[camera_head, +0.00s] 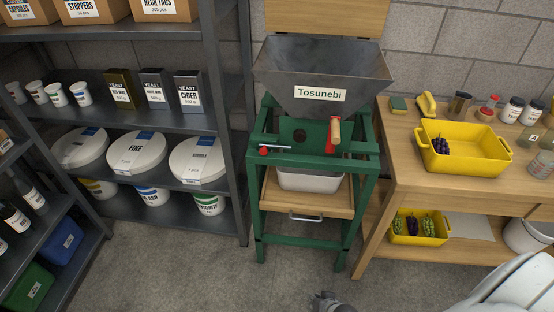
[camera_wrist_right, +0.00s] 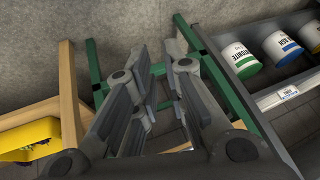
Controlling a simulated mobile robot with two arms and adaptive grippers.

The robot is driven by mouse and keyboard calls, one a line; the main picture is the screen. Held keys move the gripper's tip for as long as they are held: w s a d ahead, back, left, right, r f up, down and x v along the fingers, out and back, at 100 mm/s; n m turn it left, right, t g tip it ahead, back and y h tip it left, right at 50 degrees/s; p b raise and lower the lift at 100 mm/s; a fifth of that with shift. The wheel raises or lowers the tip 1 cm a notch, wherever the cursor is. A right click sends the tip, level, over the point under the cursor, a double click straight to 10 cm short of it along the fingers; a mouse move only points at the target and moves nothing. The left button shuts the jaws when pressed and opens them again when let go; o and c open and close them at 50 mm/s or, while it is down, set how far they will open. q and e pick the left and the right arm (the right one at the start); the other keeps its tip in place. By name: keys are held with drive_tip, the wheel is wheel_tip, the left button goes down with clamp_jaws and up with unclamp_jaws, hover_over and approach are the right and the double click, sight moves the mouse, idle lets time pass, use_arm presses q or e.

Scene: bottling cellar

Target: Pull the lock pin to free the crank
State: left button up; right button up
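The crusher stands in the middle of the head view, with a grey metal hopper (camera_head: 322,72) labelled "Tosunebi" on a green frame (camera_head: 256,205). The crank (camera_head: 331,138), a red arm with a wooden handle, is on its front at right. A small pin with a red knob (camera_head: 264,152) lies at the front left of the frame, apparently the lock pin. My right gripper (camera_head: 331,303) is low at the bottom edge, well below and in front of the crusher. In the right wrist view its fingers (camera_wrist_right: 163,70) are apart with nothing between them. My left gripper is not in view.
A white tub (camera_head: 310,182) sits under the hopper above a wooden drawer (camera_head: 306,204). A wooden table (camera_head: 395,160) with yellow crates (camera_head: 462,165) stands close on the right. Dark shelves (camera_head: 225,120) stand on the left. The floor in front is clear.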

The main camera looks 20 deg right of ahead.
sight(271, 146)
drive_tip(key=w+r+m+t, duration=0.1)
drive_tip(key=w+r, duration=0.1)
drive_tip(key=w, duration=0.1)
drive_tip(key=w+d+r+m+t+b, duration=0.1)
drive_tip(key=w+r, duration=0.2)
drive_tip(key=w, duration=0.1)
drive_tip(key=w+d+r+m+t, duration=0.1)
drive_tip(key=w+r, duration=0.1)
drive_tip(key=w, duration=0.2)
drive_tip(key=shift+w+d+r+m+b, duration=0.15)
drive_tip(key=shift+d+r+m+b, duration=0.15)
drive_tip(key=shift+r, duration=0.1)
clamp_jaws()
drive_tip(key=w+d+r+m+t+b, duration=0.1)
drive_tip(key=w+r, duration=0.3)
drive_tip(key=r, duration=0.5)
drive_tip(key=w+d+r+m+t+b, duration=0.1)
drive_tip(key=w+r+m+t, duration=0.2)
drive_tip(key=r, duration=0.7)
drive_tip(key=w+d+r+m+t+b, duration=0.2)
drive_tip(key=w+r, duration=0.4)
drive_tip(key=r, duration=0.3)
drive_tip(key=shift+r+m+t+y, duration=0.25)
drive_tip(key=shift+m+t+y, duration=0.15)
drive_tip(key=shift+m+t, duration=0.25)
drive_tip(key=shift+w, duration=0.15)
